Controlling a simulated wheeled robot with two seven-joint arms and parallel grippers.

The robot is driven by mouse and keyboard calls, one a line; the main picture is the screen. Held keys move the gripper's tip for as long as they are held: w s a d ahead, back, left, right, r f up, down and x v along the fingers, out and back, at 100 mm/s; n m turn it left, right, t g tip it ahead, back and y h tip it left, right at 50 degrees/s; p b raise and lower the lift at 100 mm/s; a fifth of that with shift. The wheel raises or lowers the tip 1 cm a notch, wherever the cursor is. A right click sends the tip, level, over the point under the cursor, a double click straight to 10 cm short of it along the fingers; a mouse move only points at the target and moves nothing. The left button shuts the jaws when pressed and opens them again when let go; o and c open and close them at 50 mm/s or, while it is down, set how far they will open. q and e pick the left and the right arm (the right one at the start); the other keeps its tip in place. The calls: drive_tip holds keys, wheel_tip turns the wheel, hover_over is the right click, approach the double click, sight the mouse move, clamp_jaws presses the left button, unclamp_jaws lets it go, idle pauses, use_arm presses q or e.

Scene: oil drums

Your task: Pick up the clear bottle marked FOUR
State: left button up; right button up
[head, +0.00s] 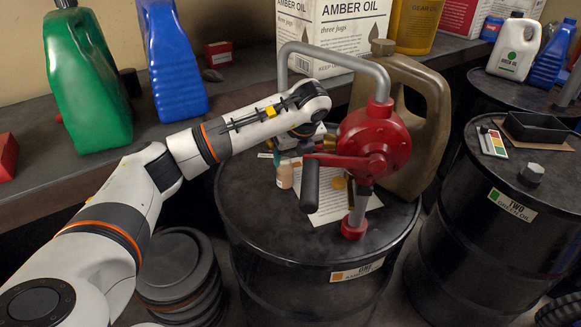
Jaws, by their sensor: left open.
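My left arm reaches in from the left over the black drum labelled ONE (245,235). My left gripper (297,146) points down above the drum top, open, with its fingers largely hidden by the arm and the red hand pump. A small bottle (284,176) with a pale orange lower part stands on the drum close below and left of the gripper. Its marking is too small to read, and I cannot tell if it is the one marked FOUR. Other small items beside the gripper are partly hidden. My right gripper is not in view.
The red pump (375,145) with its crank and grey pipe stands just right of the gripper. A brown jug (420,130) is behind it. A paper sheet (335,205) lies on the drum. Drum TWO (470,235) stands right, holding a black tray (538,128). Green (85,85) and blue jugs (172,65) line the bench.

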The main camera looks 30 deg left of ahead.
sight(289, 165)
use_arm(q)
drive_tip(key=x, duration=0.4)
drive_tip(key=shift+s+p, duration=0.2)
drive_tip(key=shift+p, duration=0.2)
drive_tip(key=shift+w+f, duration=0.2)
drive_tip(key=shift+f, duration=0.15)
drive_tip(key=shift+a+f, duration=0.15)
drive_tip(key=shift+f, duration=0.1)
drive_tip(key=p+x, duration=0.1)
drive_tip(key=x, duration=0.3)
drive_tip(key=shift+a+f+p, duration=0.2)
drive_tip(key=shift+p, duration=0.2)
drive_tip(key=shift+f, duration=0.2)
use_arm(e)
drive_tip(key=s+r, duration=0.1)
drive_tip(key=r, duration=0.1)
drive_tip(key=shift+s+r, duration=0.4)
use_arm(q)
drive_tip(key=shift+c, duration=1.1)
drive_tip(key=c, duration=0.9)
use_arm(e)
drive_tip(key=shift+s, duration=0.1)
